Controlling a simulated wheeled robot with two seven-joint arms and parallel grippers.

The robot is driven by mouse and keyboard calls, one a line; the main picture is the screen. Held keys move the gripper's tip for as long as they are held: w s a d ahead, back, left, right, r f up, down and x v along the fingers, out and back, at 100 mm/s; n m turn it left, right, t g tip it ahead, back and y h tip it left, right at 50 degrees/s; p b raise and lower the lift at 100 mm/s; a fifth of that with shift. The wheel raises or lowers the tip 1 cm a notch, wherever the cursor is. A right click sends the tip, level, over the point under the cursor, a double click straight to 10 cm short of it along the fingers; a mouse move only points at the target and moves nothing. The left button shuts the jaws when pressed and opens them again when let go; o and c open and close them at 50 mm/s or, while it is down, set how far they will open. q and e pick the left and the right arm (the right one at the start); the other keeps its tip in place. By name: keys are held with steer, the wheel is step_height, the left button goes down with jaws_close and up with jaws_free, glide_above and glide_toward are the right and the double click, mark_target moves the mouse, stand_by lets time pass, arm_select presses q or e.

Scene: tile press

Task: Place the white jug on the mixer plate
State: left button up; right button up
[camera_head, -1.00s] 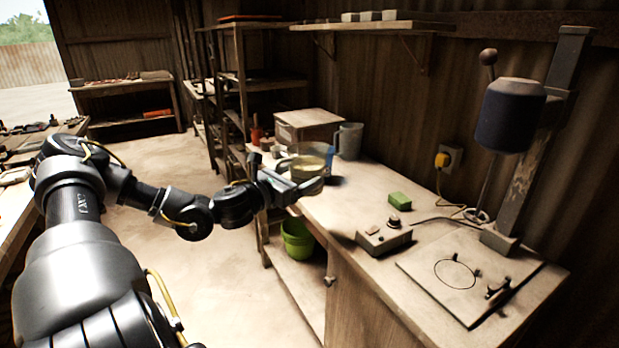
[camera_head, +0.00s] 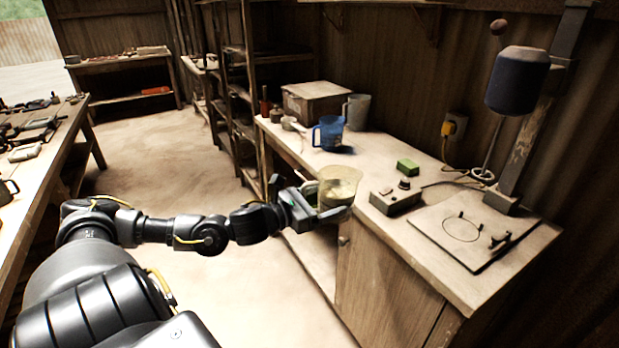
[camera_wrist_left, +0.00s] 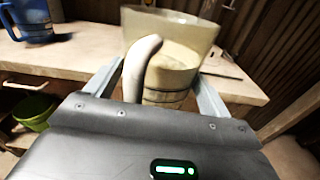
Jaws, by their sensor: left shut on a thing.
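My left gripper (camera_head: 312,207) is shut on a pale translucent jug (camera_head: 338,186) with a cream-coloured filling. It holds the jug upright, in front of the bench's front edge and left of the mixer. In the left wrist view, the jug (camera_wrist_left: 178,62) stands between the two fingers, its white handle (camera_wrist_left: 136,68) facing the wrist. The mixer plate (camera_head: 440,226) is a flat square on the bench at the right, with a drawn circle, small pegs and a dark clamp. Nothing stands on it. My right gripper is not in view.
The mixer's dark blue motor head (camera_head: 516,80) hangs on a post above the plate. A control box (camera_head: 396,201) and a green block (camera_head: 407,167) lie left of the plate. A blue jug (camera_head: 328,133), a grey jug (camera_head: 357,112) and a wooden box (camera_head: 316,100) stand farther back.

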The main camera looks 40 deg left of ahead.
arm_select(q)
steer(key=s+d+f+m+h, duration=0.1)
steer(key=s+d+f, duration=0.2)
steer(key=d, duration=0.6)
steer(key=s+d+f+m+g+h, duration=0.1)
steer(key=s+d+f+h, duration=0.1)
steer(key=d, duration=0.6)
steer(key=shift+s+d+f+h, duration=0.35)
steer(key=shift+s+f, duration=0.25)
steer(key=shift+s, duration=0.35)
